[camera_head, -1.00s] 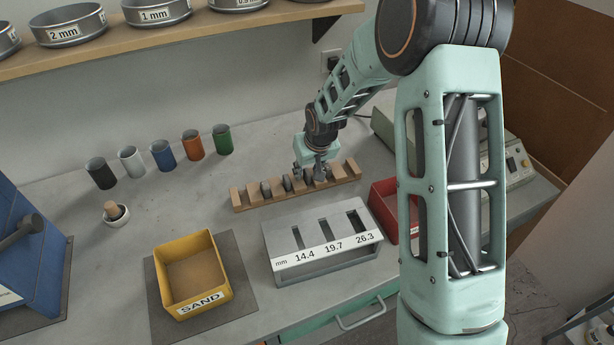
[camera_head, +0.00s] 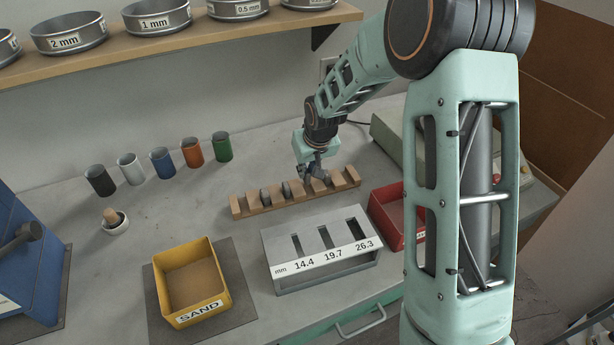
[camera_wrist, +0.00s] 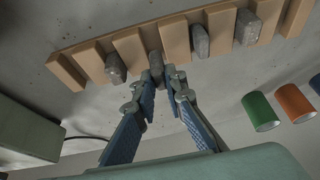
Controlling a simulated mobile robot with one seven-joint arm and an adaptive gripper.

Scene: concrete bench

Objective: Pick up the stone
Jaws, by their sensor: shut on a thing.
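A wooden rack (camera_head: 243,208) with slots lies on the bench and holds grey stones on edge. It also shows in the wrist view (camera_wrist: 92,53). My gripper (camera_head: 316,178) is low over the right half of the rack. In the wrist view my gripper (camera_wrist: 160,84) has its fingers closed around a grey stone (camera_wrist: 156,62), partly hidden by the fingertips. I cannot tell whether this stone is clear of its slot. Other stones stand in the rack: one (camera_wrist: 116,69) on one side, and two (camera_wrist: 199,40) (camera_wrist: 247,27) on the other.
A grey gauge block (camera_head: 283,283) with three labelled slots stands in front of the rack. A red bin (camera_head: 386,218) is right of it, and a yellow SAND bin (camera_head: 164,290) is at front left. Several coloured cups (camera_head: 162,161) stand behind left.

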